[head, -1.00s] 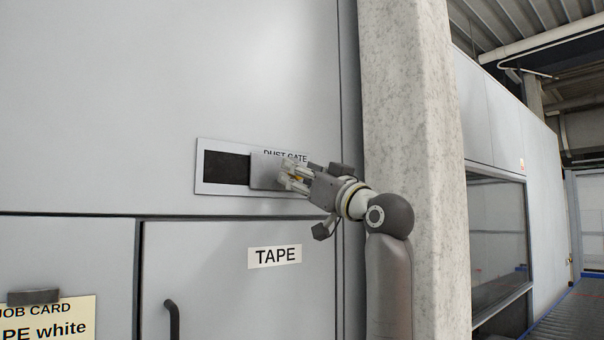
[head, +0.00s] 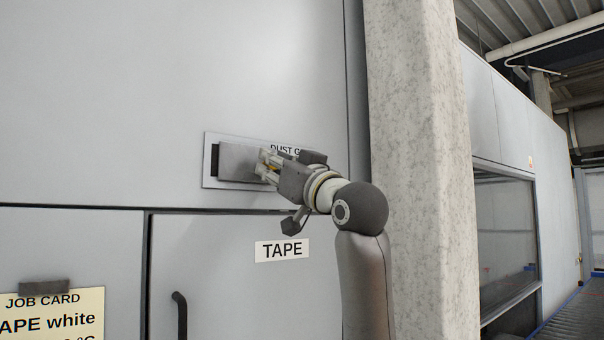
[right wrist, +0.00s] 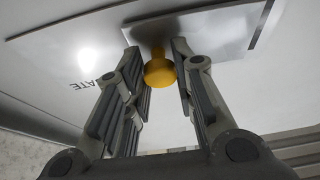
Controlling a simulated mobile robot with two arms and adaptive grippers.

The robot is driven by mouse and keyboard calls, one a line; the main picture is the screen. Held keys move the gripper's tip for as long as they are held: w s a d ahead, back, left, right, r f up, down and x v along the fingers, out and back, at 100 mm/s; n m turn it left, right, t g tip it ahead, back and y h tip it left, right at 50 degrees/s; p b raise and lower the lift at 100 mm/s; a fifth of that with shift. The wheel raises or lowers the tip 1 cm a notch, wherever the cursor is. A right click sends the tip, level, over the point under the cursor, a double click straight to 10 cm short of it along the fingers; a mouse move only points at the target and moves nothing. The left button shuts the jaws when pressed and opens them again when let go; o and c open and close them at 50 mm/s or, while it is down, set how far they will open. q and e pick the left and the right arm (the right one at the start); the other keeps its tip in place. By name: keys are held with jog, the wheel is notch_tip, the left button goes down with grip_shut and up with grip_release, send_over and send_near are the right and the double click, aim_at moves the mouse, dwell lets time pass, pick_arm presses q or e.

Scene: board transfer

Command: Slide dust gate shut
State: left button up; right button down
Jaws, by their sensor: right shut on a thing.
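The dust gate's grey sliding plate (head: 238,163) sits in a pale panel (head: 209,181) labelled DUST GATE, the label partly hidden by my arm. Only a narrow dark strip of the slot (head: 215,162) shows at the plate's left edge. My right gripper (head: 268,166) is at the plate's right part. In the right wrist view its fingers (right wrist: 160,82) are on either side of the plate's yellow knob (right wrist: 160,70) and shut on it. The plate (right wrist: 215,28) shows behind the knob there. My left gripper is not in view.
Below the gate is a cabinet door with a TAPE label (head: 282,250) and a dark handle (head: 180,315). A job card (head: 60,315) hangs at lower left. A concrete pillar (head: 420,150) stands close to the right of my right arm.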

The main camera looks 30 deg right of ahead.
jog(key=a, duration=0.2)
jog(key=shift+s+a, duration=0.1)
jog(key=shift+a, duration=0.25)
jog(key=shift+d+f, duration=0.1)
jog(key=shift+d, duration=0.2)
jog(key=c, duration=1.4)
grip_release()
jog(key=shift+a, duration=0.15)
jog(key=shift+o, duration=1.1)
jog(key=shift+a, duration=0.15)
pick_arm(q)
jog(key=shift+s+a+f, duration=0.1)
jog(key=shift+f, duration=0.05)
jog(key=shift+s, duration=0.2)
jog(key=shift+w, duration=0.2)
pick_arm(e)
jog(key=v, duration=1.2)
